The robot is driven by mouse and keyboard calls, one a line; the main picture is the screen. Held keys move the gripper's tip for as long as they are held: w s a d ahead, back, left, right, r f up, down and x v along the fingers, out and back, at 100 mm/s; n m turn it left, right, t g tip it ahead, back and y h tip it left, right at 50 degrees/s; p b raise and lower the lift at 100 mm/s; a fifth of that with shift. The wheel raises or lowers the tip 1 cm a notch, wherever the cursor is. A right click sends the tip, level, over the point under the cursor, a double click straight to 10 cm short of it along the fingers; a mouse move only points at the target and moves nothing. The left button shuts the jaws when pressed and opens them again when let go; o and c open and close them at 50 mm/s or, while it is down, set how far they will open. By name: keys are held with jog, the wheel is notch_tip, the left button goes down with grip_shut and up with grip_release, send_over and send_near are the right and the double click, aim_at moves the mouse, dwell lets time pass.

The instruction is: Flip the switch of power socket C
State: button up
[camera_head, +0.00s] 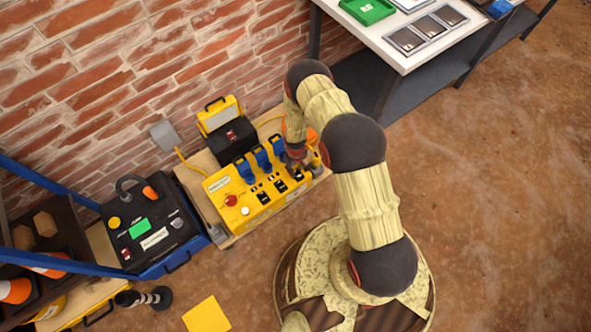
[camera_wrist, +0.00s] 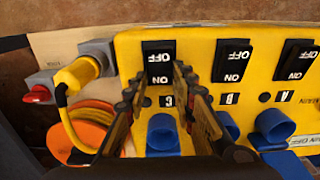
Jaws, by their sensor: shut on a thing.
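A yellow power box (camera_head: 217,190) stands by the brick wall; it also fills the wrist view (camera_wrist: 200,45). It has a row of black rocker switches above blue socket covers in the wrist view. The switch of socket C (camera_wrist: 158,52) is the leftmost there, with its C label (camera_wrist: 167,101) below. Switches B (camera_wrist: 231,61) and A (camera_wrist: 297,60) are to its right. My gripper (camera_wrist: 162,76) has its fingers on both sides of switch C's lower part, shut on it. In the head view, my gripper (camera_head: 298,160) is at the box's right end, partly hiding switch C.
A white-topped table (camera_head: 390,40) is at upper right. Floor in front is mostly clear.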

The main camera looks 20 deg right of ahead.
grip_shut()
